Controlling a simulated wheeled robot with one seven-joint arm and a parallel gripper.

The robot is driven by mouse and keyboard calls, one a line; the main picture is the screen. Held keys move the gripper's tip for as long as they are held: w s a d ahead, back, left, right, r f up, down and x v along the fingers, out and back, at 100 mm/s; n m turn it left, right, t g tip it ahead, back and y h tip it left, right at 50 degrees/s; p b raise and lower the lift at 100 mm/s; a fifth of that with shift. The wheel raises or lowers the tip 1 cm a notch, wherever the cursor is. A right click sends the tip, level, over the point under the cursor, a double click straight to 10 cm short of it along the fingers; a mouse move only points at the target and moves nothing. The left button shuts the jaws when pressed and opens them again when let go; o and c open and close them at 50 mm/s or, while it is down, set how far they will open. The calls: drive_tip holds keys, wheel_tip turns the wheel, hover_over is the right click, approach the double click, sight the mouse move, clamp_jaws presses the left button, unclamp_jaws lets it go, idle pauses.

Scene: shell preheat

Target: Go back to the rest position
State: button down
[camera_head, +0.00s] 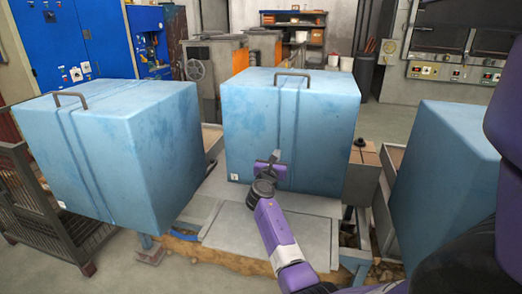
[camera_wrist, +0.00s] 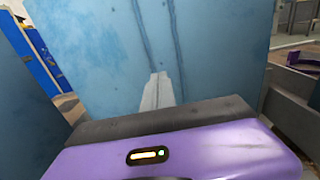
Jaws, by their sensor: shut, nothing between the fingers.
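My purple gripper (camera_head: 274,158) is in front of the middle blue box (camera_head: 250,110), near the lower middle of its front face. In the wrist view the closed grey fingertips (camera_wrist: 158,92) stand in front of the grooved blue face (camera_wrist: 100,60), which fills most of the view.
A blue box with a handle (camera_head: 120,150) stands at the left, and another blue box (camera_head: 450,170) at the right. A grey plate (camera_head: 270,237) lies below my arm. A wire cart (camera_head: 45,215) stands at the far left. Control cabinets and shelves line the back.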

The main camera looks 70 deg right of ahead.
drive_tip(key=shift+a, duration=0.1)
drive_tip(key=w+a+r+m+t+y, duration=0.1)
drive_tip(key=w+a+m+t, duration=0.45)
drive_tip(key=a+m, duration=0.2)
drive_tip(key=a+f+m+t+y, duration=0.3)
drive_tip(key=a+m+t, duration=0.1)
drive_tip(key=a, duration=1)
drive_tip(key=a+f+m+t+y, duration=0.3)
drive_tip(key=a+t, duration=0.1)
drive_tip(key=a, duration=0.9)
drive_tip(key=s+a+r+m+t+y, duration=0.1)
drive_tip(key=s+a+m+y, duration=0.15)
drive_tip(key=a, duration=0.35)
drive_tip(key=s+a+m+t+y, duration=0.1)
drive_tip(key=s+a, duration=0.3)
drive_tip(key=a, duration=0.3)
drive_tip(key=s+a+r+m+t+y, duration=0.1)
drive_tip(key=s+a+y, duration=0.15)
drive_tip(key=a, duration=0.35)
drive_tip(key=s+a+g+y, duration=0.1)
drive_tip(key=s+a+y, duration=0.1)
drive_tip(key=s+a, duration=0.3)
drive_tip(key=s+a+g+y, duration=0.2)
drive_tip(key=s+a, duration=0.3)
drive_tip(key=s, duration=0.5)
drive_tip(key=shift+s+a+y, duration=0.15)
drive_tip(key=shift+a+y, duration=0.1)
drive_tip(key=shift+y, duration=0.25)
